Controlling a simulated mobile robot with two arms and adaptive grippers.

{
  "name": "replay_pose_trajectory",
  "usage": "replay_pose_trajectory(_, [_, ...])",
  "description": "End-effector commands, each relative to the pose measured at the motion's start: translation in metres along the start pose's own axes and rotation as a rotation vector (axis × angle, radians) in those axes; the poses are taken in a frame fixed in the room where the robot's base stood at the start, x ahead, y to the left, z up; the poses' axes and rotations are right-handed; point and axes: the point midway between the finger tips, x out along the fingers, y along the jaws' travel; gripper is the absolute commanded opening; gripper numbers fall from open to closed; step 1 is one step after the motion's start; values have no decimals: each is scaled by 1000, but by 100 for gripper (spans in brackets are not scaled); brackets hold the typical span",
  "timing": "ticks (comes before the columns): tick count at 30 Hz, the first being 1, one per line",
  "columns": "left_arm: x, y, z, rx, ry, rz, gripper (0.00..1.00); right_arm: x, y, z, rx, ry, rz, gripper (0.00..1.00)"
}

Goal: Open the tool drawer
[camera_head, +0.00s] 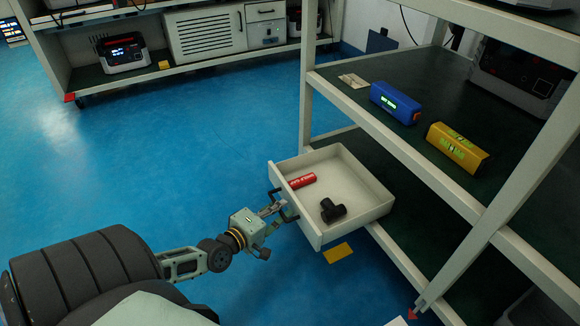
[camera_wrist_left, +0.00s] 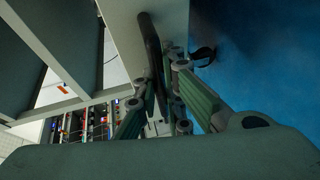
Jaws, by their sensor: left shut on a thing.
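The white tool drawer (camera_head: 360,208) stands pulled out from the lower part of the rack on the right. Inside it lie a red cylinder (camera_head: 302,181) and a black tool-like object (camera_head: 333,210). My left gripper (camera_head: 280,211) is at the drawer's front face, shut on its dark handle. In the left wrist view the black handle bar (camera_wrist_left: 150,50) runs between the fingers of the left gripper (camera_wrist_left: 160,85), along the pale drawer front (camera_wrist_left: 120,28). My right gripper is not in view.
A blue device (camera_head: 396,103) and a yellow device (camera_head: 457,150) sit on the rack shelf above the drawer. A yellow label (camera_head: 338,252) shows below the drawer. The blue floor (camera_head: 200,130) in front is clear. Another rack (camera_head: 180,60) stands at the back.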

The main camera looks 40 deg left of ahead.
Motion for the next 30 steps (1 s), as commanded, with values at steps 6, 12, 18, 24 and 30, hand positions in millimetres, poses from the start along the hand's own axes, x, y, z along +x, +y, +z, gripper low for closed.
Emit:
replay_pose_trajectory(6, [-14, -2, -6, 7, 0, 2, 0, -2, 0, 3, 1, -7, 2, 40])
replay_pose_trajectory(12, [-16, -3, -7, 6, 0, 3, 0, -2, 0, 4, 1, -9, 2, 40])
replay_pose_trajectory(18, [-16, -3, -7, 6, 0, 3, 0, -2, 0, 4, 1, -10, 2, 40])
replay_pose_trajectory(24, [-16, -3, -7, 4, 0, 2, 23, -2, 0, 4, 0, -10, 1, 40])
replay_pose_trajectory(30, [-16, -3, -7, 2, 0, 2, 27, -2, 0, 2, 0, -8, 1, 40])
